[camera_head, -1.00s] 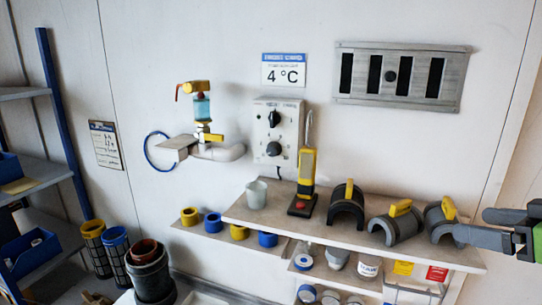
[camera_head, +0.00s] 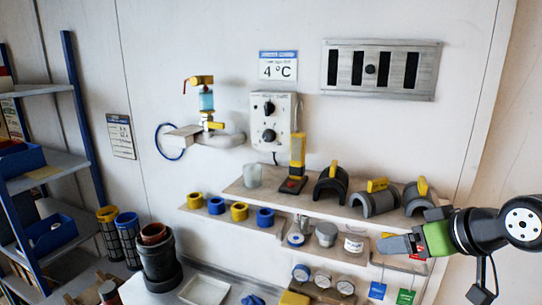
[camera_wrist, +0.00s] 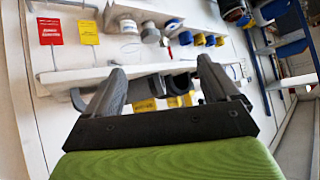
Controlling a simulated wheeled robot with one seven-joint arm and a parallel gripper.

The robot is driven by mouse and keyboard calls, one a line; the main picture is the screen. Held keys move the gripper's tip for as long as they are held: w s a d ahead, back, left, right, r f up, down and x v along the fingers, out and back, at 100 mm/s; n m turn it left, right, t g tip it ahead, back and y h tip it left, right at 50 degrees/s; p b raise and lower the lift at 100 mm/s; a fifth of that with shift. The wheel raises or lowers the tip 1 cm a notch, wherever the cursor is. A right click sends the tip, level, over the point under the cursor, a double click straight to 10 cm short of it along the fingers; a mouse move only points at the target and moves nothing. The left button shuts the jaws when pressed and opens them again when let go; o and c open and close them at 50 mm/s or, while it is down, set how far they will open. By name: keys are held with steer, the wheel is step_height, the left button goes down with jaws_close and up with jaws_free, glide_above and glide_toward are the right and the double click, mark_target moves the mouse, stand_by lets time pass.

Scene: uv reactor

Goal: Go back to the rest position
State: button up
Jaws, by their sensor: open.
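My gripper (camera_head: 392,244) is at the lower right in the head view, in front of the shelves, with its fingers pointing left. In the wrist view my gripper (camera_wrist: 160,85) shows two fingers spread apart with nothing between them.
A grey upper shelf (camera_head: 240,188) holds a clear cup (camera_head: 252,175) and a yellow handheld device (camera_head: 297,165). Blue and yellow rings (camera_head: 239,211) sit on a lower ledge. Red and green tags (camera_head: 405,297) hang near my gripper. A blue-posted rack (camera_head: 83,130) stands at left.

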steer(key=s+a+f+m+g+h+b, duration=0.1)
steer(key=s+a+f+g+h+b, duration=0.3)
steer(key=a+f, duration=0.75)
steer(key=s+a+f+b, duration=0.1)
steer(key=s+f, duration=0.3)
steer(key=s, duration=0.3)
steer(key=s+f+m+b, duration=0.1)
steer(key=s+f, duration=0.3)
steer(key=s, duration=0.4)
steer(key=shift+s+a+m+t, duration=0.3)
steer(key=shift+a, duration=0.1)
